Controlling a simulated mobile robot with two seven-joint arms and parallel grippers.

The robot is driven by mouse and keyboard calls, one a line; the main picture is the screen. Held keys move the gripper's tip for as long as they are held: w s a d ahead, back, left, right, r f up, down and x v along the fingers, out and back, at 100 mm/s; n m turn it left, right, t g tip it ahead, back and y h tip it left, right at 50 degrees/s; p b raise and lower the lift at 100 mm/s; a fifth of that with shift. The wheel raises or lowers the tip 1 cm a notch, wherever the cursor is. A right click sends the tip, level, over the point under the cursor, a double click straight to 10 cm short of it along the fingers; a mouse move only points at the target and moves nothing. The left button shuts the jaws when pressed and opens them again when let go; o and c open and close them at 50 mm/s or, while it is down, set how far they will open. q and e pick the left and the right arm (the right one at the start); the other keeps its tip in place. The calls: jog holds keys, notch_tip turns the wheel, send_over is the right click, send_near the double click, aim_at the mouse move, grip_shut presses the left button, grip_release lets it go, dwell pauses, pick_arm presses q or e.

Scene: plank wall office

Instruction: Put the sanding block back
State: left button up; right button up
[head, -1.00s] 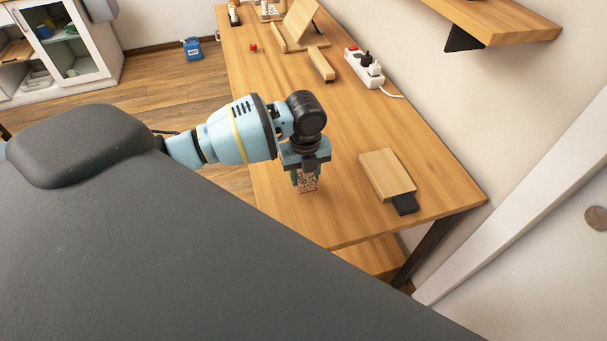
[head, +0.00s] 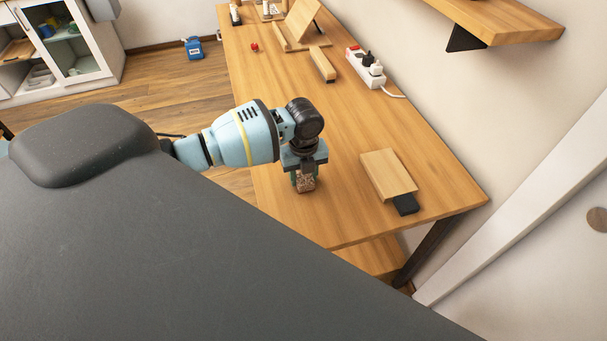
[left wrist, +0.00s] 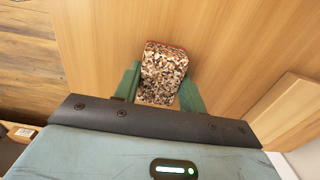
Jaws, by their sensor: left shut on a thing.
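The sanding block (head: 306,183) has a speckled brown and cream surface. My left gripper (head: 305,178) points down over the near part of the wooden desk (head: 350,218) and is shut on the block. In the left wrist view the block (left wrist: 163,72) sits between the two green fingers of the gripper (left wrist: 160,92), with a reddish far edge. I cannot tell whether the block touches the desk top. My right gripper is not in view.
A wooden board (head: 388,174) with a dark end piece (head: 405,204) lies right of the gripper. Farther back are a wooden bar (head: 322,65), a wooden stand (head: 300,25), a small red object (head: 254,47) and a power strip (head: 366,68). Desk around the gripper is bare.

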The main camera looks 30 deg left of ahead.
pick_arm(q)
jog(key=shift+f, duration=0.15)
jog(key=o, duration=0.4)
jog(key=shift+f, duration=0.1)
jog(key=o, duration=0.5)
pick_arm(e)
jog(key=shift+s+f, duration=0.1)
pick_arm(q)
notch_tip(320, 180, up, 12)
jog(key=shift+r+p, duration=0.25)
jog(key=shift+p, duration=0.1)
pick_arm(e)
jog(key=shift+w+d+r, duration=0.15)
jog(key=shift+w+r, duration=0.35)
